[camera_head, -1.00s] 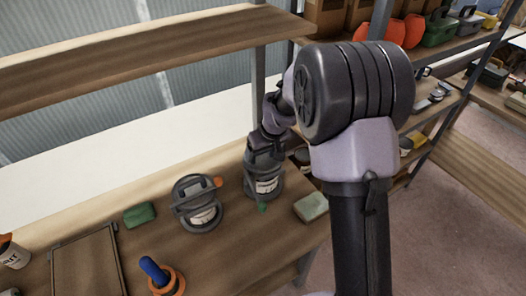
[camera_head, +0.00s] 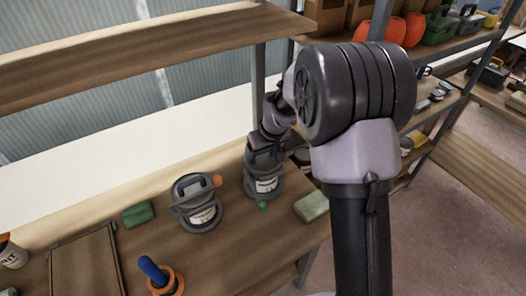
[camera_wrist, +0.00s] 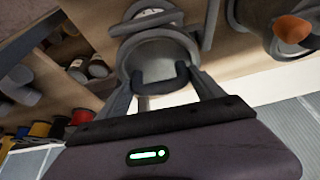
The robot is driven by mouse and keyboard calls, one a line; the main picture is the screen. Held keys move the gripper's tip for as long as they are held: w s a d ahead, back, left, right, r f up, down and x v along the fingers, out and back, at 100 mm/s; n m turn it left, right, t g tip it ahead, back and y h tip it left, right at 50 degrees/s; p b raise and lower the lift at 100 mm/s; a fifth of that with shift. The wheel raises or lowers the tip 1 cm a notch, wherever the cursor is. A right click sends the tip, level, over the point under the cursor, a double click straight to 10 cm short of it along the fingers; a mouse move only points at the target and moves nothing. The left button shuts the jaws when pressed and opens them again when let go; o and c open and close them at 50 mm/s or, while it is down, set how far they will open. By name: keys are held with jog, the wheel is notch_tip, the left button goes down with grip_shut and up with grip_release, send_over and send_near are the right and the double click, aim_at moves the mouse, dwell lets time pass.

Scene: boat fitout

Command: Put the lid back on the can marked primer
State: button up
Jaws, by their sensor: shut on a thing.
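My gripper (camera_wrist: 167,84) is shut on the dark handle of a grey lid (camera_wrist: 158,52). In the head view my gripper is pointed down at the top of a grey can (camera_head: 264,178) with a white label at the right end of the bench. The lid is over this can's mouth; I cannot tell if it is fully seated. The label's word is too small to read. A second grey can (camera_head: 206,213) with a white label and raised bail handle stands to the left, with an orange part at its rim. It also shows in the wrist view (camera_wrist: 262,22).
On the wooden bench (camera_head: 225,254) are a green block (camera_head: 138,214), a pale green block (camera_head: 312,206), a framed tray (camera_head: 86,268), a blue-handled tool (camera_head: 154,269) and a white pot (camera_head: 13,254). A shelf board (camera_head: 150,48) overhangs the back. Bare bench lies in front of the cans.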

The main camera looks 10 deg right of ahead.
jog(key=shift+f, duration=0.1)
jog(key=o, duration=1.4)
jog(key=shift+c, duration=0.2)
notch_tip(320, 180, up, 7)
jog(key=p, duration=0.4)
jog(key=shift+c, duration=0.4)
